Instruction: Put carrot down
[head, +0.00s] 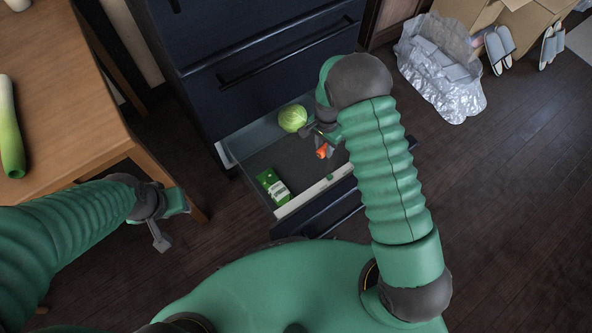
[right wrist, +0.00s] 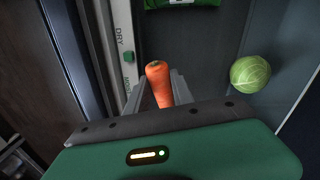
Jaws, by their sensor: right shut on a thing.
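An orange carrot (right wrist: 159,84) is held between the fingers of my right gripper (right wrist: 162,88). In the head view the carrot (head: 322,152) shows as a small orange end below my right gripper (head: 326,137), over the open drawer (head: 310,194). My right gripper is shut on it, inside the drawer's outline; whether the carrot touches the drawer floor I cannot tell. My left gripper (head: 168,222) hangs beside the wooden table, with nothing seen in it; its fingers overlap, so its opening is unclear.
In the drawer lie a green cabbage (head: 292,119) at the back and a green-and-white packet (head: 273,187) at the left front. The drawer's middle floor is bare. A wooden table (head: 75,95) with a leek (head: 10,125) stands at left. Plastic wrapping (head: 440,70) lies at upper right.

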